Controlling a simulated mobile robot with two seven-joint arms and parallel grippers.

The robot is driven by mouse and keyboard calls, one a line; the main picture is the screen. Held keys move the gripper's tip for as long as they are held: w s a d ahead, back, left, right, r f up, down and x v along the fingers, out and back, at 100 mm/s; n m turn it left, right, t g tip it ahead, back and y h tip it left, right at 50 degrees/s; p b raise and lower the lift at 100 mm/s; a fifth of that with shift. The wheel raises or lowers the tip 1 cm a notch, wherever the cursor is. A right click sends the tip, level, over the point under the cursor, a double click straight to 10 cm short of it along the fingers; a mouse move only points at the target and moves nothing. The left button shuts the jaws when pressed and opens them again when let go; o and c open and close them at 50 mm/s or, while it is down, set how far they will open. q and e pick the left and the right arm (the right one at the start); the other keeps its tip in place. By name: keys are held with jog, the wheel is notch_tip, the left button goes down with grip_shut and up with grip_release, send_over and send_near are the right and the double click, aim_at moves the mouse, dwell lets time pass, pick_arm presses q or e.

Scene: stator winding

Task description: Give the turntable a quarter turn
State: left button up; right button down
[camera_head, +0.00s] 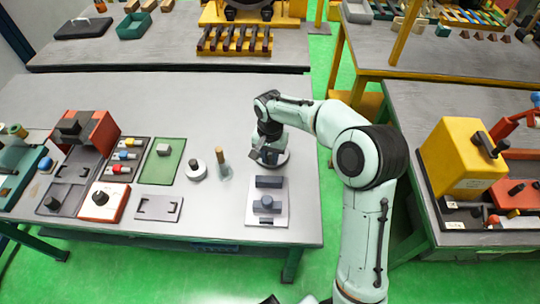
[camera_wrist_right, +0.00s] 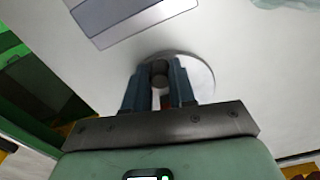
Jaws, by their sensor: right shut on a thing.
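The turntable (camera_head: 283,159) is a pale round disc on the grey table, near its right edge, partly hidden under my right gripper. It also shows in the right wrist view (camera_wrist_right: 203,76) as a light disc behind the fingers. My right gripper (camera_head: 268,152) reaches down over it from the right. In the right wrist view the two dark blue fingers (camera_wrist_right: 160,80) are closed around a dark round post (camera_wrist_right: 160,72) that appears over the disc. The foot of the post is hidden by the fingers.
A light plate with dark blocks (camera_head: 267,222) lies just in front of the turntable. A bottle with a brown top (camera_head: 222,165) and a white ring-shaped piece (camera_head: 196,172) stand to its left. Trays and boxes fill the table's left side. The table behind the turntable is clear.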

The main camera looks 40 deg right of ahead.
aim_at(281, 159)
pick_arm(q)
jog(key=shift+r, duration=0.1)
pick_arm(e)
jog(key=shift+s+d+n, duration=0.1)
jog(key=shift+d+n, duration=0.05)
jog(key=shift+n, duration=0.25)
